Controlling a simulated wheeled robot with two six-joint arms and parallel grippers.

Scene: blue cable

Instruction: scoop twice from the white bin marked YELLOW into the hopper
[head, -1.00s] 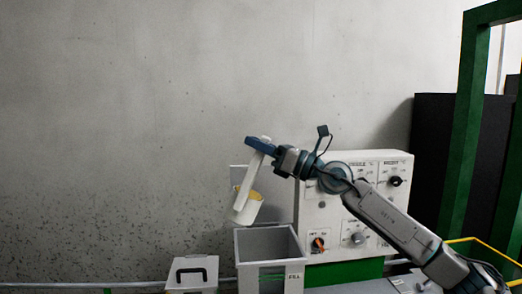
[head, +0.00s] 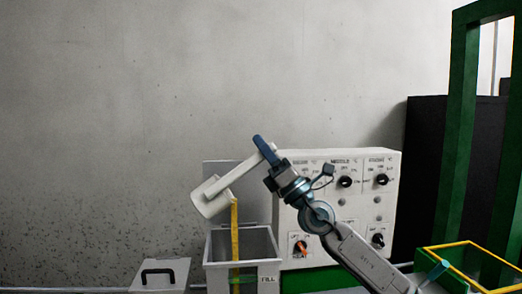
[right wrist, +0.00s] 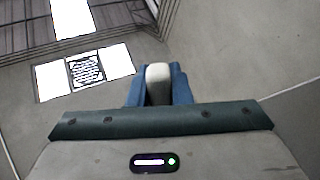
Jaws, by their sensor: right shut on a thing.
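My right gripper (head: 264,150) is shut on the handle of a white scoop (head: 211,197); in the right wrist view the pale handle end (right wrist: 158,82) shows between the blue fingers. The scoop is tipped over, down to the left of the gripper. A thin yellow stream (head: 235,230) falls from its mouth into the open grey hopper (head: 217,271) marked FILL. The hopper's contents are hidden by its front wall. I cannot make out a white bin marked YELLOW in these views. My left gripper is not in view.
A white control panel (head: 328,212) with several knobs stands right behind the hopper, close to my right arm. A lidded box with a black handle (head: 159,276) is at the left. At the right are a yellow-edged container (head: 484,247) and a green frame (head: 462,130).

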